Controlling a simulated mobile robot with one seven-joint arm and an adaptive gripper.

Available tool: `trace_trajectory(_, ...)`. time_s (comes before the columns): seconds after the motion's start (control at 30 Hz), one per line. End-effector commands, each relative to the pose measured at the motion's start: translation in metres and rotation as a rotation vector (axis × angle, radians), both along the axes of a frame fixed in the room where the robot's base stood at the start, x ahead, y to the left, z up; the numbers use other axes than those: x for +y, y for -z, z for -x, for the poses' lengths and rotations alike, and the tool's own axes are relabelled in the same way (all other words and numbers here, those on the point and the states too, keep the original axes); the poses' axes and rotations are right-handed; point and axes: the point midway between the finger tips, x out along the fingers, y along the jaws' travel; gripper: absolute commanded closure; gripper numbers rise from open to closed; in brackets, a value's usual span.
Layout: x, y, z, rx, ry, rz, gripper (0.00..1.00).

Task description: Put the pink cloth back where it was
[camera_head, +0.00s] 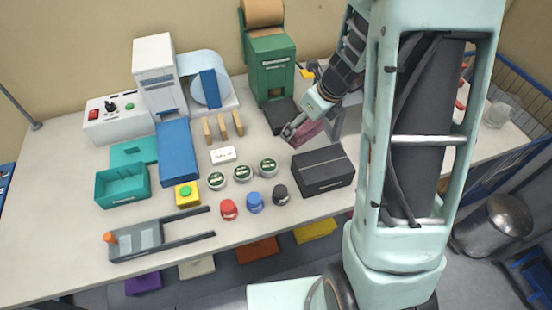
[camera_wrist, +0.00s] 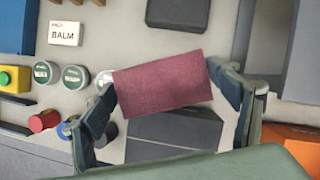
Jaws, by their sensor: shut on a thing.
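The pink cloth (camera_wrist: 163,84) is a folded, flat rectangle held between the two fingers of my gripper (camera_wrist: 166,92) in the wrist view. My gripper is shut on it from its left and right ends. In the head view the cloth (camera_head: 310,131) shows partly behind my gripper (camera_head: 293,131), over the table just behind the black box (camera_head: 323,172). The cloth looks raised above the table, but its exact height is unclear. In the wrist view it covers part of the black box (camera_wrist: 172,134).
The green machine (camera_head: 270,62) with a dark tray (camera_head: 283,116) stands behind. Several round tins (camera_head: 242,173), the balm card (camera_head: 223,154) and coloured caps (camera_head: 229,209) lie to the left. A teal bin (camera_head: 122,187) is further left. Bare table (camera_head: 70,215) shows at far left.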

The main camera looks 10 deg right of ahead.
Motion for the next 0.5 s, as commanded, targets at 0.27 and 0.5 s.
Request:
trace_trajectory(0.27, -0.001, 0.028, 0.001, 0.004, 0.003, -0.001, 0.47)
trace_trajectory(0.5, -0.001, 0.062, 0.0, 0.001, 0.001, 0.0, 0.47)
